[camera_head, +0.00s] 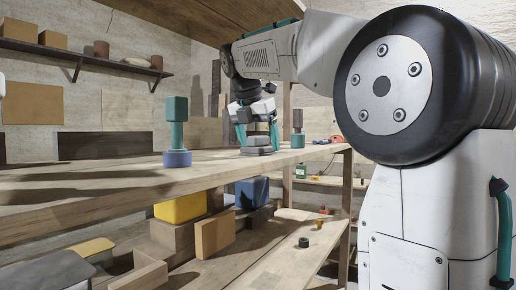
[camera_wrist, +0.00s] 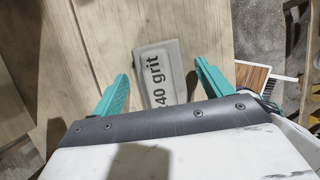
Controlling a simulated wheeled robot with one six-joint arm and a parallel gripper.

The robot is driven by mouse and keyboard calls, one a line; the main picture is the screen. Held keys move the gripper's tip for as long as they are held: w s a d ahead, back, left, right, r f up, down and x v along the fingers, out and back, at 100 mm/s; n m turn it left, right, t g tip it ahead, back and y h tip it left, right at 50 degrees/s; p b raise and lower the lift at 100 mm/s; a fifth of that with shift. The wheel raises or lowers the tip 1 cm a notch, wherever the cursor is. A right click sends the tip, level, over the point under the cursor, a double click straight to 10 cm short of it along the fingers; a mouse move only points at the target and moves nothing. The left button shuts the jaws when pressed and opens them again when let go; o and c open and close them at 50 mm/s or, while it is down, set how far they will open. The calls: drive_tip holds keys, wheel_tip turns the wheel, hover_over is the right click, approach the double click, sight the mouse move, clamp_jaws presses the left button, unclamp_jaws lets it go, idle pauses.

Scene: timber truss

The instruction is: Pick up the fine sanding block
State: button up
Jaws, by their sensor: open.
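A flat grey sanding block (camera_wrist: 157,62) lies on the timber bench top, and its label reads "40 grit", with the start of the label possibly hidden by my gripper. It also shows in the head view (camera_head: 257,151), low and flat on the bench. My gripper (camera_wrist: 161,72) is open and points down over the block. Its two teal fingers stand on either side of the block, with a gap visible on the right. In the head view my gripper (camera_head: 257,146) is just above the block. I cannot tell whether the fingers touch it.
A teal-handled tool with a blue base (camera_head: 177,158) stands on the bench to the left. A similar green-topped one (camera_head: 298,139) stands to the right. A lower shelf holds a yellow block (camera_head: 180,208) and several wooden pieces.

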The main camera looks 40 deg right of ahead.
drive_tip(key=shift+f, duration=0.2)
drive_tip(key=c, duration=1.1)
drive_tip(key=shift+r, duration=0.2)
drive_tip(key=shift+r, duration=0.95)
drive_tip(key=shift+s+a+r, duration=0.1)
drive_tip(key=shift+s+r, duration=0.3)
drive_tip(key=shift+r, duration=0.35)
drive_tip(key=s+a, duration=0.1)
drive_tip(key=s, duration=0.4)
drive_tip(key=s+a+r, duration=0.1)
drive_tip(key=s, duration=0.3)
drive_tip(key=s+a, duration=0.2)
drive_tip(key=s, duration=0.3)
drive_tip(key=shift+s+a+r, duration=0.1)
drive_tip(key=shift+s+r, duration=0.05)
drive_tip(key=shift+s, duration=0.15)
